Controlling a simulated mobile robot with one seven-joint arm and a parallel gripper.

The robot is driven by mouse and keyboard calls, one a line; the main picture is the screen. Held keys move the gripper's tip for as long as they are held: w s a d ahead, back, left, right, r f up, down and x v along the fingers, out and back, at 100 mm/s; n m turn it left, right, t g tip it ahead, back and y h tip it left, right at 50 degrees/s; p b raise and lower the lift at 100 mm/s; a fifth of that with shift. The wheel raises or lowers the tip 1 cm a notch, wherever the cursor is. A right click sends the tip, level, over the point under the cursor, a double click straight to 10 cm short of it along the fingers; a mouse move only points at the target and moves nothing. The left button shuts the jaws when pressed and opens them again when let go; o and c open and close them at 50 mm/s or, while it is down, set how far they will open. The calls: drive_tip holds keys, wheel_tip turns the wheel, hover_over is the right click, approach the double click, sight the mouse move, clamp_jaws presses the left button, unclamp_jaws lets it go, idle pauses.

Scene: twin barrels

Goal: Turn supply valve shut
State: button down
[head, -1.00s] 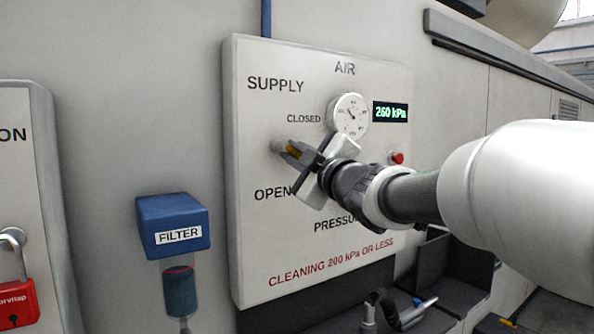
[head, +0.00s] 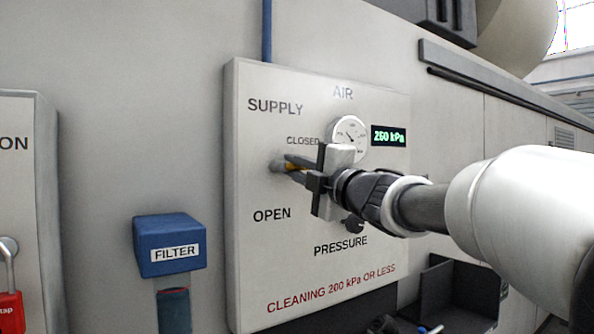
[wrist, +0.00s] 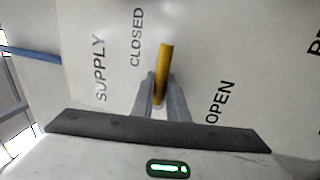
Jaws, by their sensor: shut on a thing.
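The supply valve has a yellow lever (head: 291,167) on the light panel, between the words CLOSED and OPEN. In the wrist view the lever (wrist: 164,65) is a yellow bar lying between those two words, roughly crosswise to the line joining them. My gripper (head: 287,168) is at the lever, its fingers largely covering it in the head view. In the wrist view the two grey fingers of my gripper (wrist: 160,92) are shut on the lever's near part, one on each side. The valve's pivot is mostly hidden by the fingers.
A gauge (head: 348,137) and a green display (head: 388,136), seemingly 260 kPa, sit just above my gripper. A dark pressure knob (head: 352,225) is close below it. A blue filter (head: 170,245) stands at left, a red padlock (head: 10,312) farther left. Dark bins (head: 455,290) are below.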

idle(0.3)
drive_tip(key=c, duration=1.7)
unclamp_jaws()
drive_tip(key=shift+c, duration=0.2)
drive_tip(key=v, duration=1.7)
drive_tip(key=shift+d+p, duration=0.15)
drive_tip(key=shift+p, duration=0.3)
drive_tip(key=shift+s, duration=0.1)
